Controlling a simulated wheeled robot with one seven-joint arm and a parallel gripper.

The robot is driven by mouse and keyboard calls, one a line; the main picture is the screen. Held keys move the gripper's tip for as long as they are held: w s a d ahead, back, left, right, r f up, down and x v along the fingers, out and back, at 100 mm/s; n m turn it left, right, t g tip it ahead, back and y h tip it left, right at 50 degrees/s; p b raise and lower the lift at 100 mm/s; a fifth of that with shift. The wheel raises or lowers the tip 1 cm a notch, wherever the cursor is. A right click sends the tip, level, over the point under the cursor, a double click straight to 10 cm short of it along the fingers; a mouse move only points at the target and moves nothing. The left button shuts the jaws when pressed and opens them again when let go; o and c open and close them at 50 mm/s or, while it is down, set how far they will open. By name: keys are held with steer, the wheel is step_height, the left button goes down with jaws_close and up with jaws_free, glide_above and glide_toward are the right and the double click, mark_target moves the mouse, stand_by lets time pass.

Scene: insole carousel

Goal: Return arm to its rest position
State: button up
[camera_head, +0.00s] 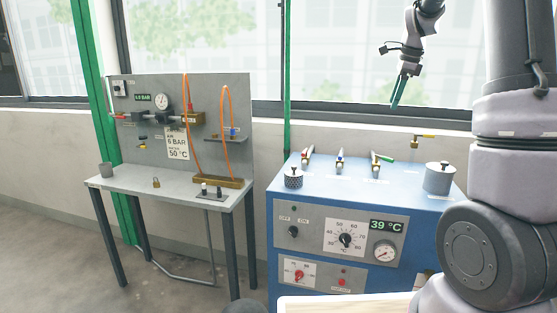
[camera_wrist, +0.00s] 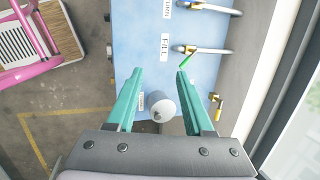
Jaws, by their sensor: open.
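My gripper (camera_head: 398,91) is at the upper right of the head view, raised in front of the window and above the blue cabinet (camera_head: 330,210). In the wrist view its two teal fingers (camera_wrist: 157,78) are spread apart with nothing held between them. Below them lies the blue cabinet top (camera_wrist: 140,45), with a white lidded pot (camera_wrist: 162,106) seen in the gap, well below the fingertips. A green-handled valve (camera_wrist: 200,53) shows near the right finger, also below it.
The window frame (camera_wrist: 285,90) runs along the wrist view's right. A pink-framed object (camera_wrist: 35,40) is at upper left.

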steer(key=s+a+r+n+t+y, duration=0.1)
steer(key=s+a+r+n, duration=0.3)
steer(key=s, duration=0.5)
steer(key=s+a+r+n+t, duration=0.15)
steer(key=s+a+n, duration=0.3)
steer(key=s, duration=0.45)
steer(key=s+a+f+n, duration=0.1)
steer(key=s+n, duration=0.3)
steer(key=s, duration=0.2)
steer(key=s+a+f+n+t, duration=0.1)
steer(key=s+a+f+n, duration=0.1)
steer(key=s+n, duration=0.2)
steer(key=shift+s+a+n, duration=0.3)
steer(key=shift+s+n, duration=0.05)
steer(key=shift+s, duration=1.3)
stand_by(3.5)
